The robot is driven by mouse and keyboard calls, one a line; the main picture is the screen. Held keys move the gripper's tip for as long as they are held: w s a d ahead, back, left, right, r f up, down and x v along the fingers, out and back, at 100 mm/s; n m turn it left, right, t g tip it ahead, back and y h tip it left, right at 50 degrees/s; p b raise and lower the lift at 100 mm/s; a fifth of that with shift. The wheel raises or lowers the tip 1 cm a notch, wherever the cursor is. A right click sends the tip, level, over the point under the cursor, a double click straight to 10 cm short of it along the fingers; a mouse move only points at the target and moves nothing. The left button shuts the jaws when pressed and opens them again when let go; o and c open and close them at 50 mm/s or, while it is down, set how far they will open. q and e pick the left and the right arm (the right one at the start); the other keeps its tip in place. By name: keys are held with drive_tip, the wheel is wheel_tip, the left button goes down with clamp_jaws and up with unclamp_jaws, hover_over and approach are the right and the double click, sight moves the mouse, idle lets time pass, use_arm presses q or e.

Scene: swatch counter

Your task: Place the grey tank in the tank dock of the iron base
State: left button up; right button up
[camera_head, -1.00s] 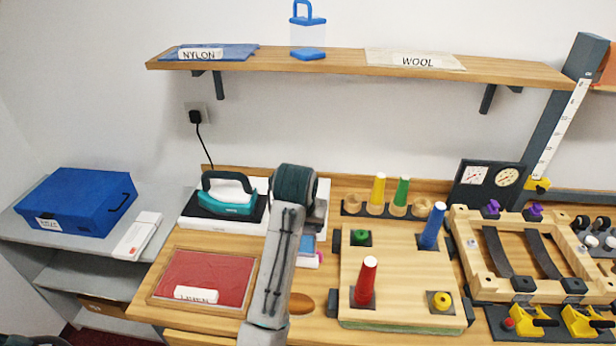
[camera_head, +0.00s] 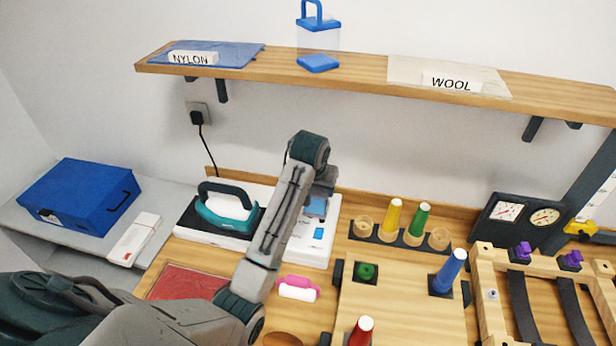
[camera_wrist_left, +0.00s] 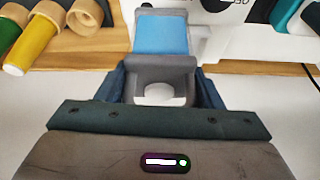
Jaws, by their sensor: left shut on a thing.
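My left gripper (camera_head: 322,190) is shut on the grey tank, its jaws pointing down over the right part of the white iron base (camera_head: 304,246). The grey tank (camera_wrist_left: 160,68) shows between the fingers in the left wrist view, with a blue face (camera_wrist_left: 162,35); in the head view only the blue part (camera_head: 317,207) shows clearly. The tank dock is hidden behind the arm and tank, and I cannot tell whether the tank touches the base. A teal iron (camera_head: 226,212) rests on the dark pad on the left of the base. My right gripper is not in view.
Wooden cups with yellow and green cones (camera_head: 393,216) stand to the right, beside a pegboard with a blue cone (camera_head: 448,270). A wall shelf (camera_head: 350,75) hangs above. A cord rises behind the iron.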

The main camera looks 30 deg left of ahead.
use_arm(q)
drive_tip(key=w+a+f+p, duration=0.4)
drive_tip(key=w+a, duration=0.1)
idle(0.4)
drive_tip(key=shift+f, duration=0.15)
drive_tip(key=o, duration=1.8)
drive_tip(key=shift+f, duration=0.1)
